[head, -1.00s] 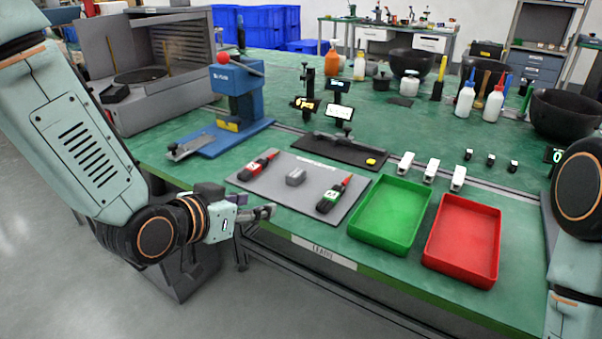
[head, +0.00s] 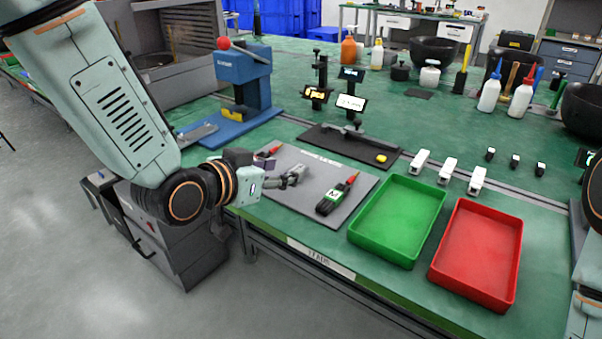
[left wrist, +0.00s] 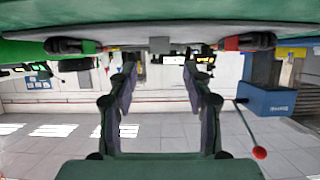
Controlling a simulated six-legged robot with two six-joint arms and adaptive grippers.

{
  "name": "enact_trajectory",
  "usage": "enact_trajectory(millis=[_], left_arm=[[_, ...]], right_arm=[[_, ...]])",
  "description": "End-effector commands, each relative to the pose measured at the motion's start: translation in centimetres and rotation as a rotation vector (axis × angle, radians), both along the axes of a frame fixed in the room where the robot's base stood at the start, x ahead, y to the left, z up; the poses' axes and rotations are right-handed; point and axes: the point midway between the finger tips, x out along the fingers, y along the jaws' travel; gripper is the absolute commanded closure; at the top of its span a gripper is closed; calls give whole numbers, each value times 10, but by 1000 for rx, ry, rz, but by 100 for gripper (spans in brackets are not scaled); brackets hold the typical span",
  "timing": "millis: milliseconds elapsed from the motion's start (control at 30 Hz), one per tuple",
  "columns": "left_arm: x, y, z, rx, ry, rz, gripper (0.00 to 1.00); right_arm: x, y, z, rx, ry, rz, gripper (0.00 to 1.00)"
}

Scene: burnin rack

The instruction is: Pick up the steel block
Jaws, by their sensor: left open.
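The steel block is a small grey block on the grey mat (head: 318,174). In the head view my left gripper (head: 292,178) is right at it and covers most of it. The left wrist view is upside down. There the block (left wrist: 172,47) shows small, ahead of and between the two fingers of my left gripper (left wrist: 160,68). The fingers are spread and hold nothing. I cannot tell whether they touch the block. My right gripper is out of view; only part of my right arm shows at the right edge.
A dark tool with a red tip (head: 336,196) lies right of the block; another is mostly hidden behind my left gripper. A green tray (head: 380,254) and a red tray (head: 470,287) stand to the right. A blue press (head: 243,80) stands behind left.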

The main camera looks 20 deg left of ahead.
Motion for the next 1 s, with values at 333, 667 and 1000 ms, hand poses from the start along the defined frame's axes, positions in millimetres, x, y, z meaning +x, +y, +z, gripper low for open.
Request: enact_trajectory(millis=[333,667,1000], left_arm=[[33,-15,-21,4,0,-2,50],[47,-20,-23,0,0,0,50],[46,-19,-23,0,0,0,74]], right_arm=[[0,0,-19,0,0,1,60],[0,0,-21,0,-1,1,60],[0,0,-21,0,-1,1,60]])
